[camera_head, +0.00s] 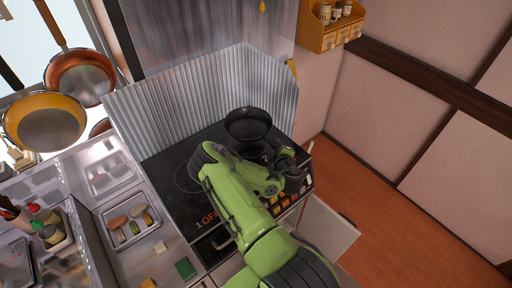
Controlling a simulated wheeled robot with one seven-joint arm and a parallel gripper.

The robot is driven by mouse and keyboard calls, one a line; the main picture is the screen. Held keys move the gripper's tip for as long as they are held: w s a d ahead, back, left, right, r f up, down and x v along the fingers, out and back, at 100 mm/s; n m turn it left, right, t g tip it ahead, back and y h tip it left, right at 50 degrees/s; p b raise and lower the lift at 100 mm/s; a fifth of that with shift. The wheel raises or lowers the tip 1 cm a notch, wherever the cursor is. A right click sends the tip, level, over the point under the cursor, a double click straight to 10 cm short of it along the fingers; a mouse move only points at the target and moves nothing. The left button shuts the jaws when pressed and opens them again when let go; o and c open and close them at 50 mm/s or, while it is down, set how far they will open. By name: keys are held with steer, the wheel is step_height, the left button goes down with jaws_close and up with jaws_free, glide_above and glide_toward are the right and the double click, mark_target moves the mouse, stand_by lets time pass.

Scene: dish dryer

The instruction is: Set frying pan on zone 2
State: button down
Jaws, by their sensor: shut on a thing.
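A black frying pan (248,122) is at the far right part of the dark stove top (165,168), next to the corrugated metal guard. Its handle side runs toward my gripper (286,164). My gripper is shut on the pan's handle, which is mostly hidden by the gripper and the green arm. A number 2 marking (265,157) shows on the stove just in front of the pan. I cannot tell whether the pan's base touches the surface. A ring of another zone (187,178) shows at the left, partly covered by my arm.
A corrugated metal splash guard (200,97) stands behind and beside the stove. To the left is a counter with a tray of food (128,227) and a green block (185,268). Other pans (45,122) hang at the upper left. A spice shelf (331,27) is on the wall.

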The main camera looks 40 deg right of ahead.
step_height(320, 180, down, 8)
steer(key=b, duration=0.4)
steer(key=shift+s+f, duration=0.1)
steer(key=c, duration=0.9)
jaws_free()
steer(key=shift+o, duration=0.2)
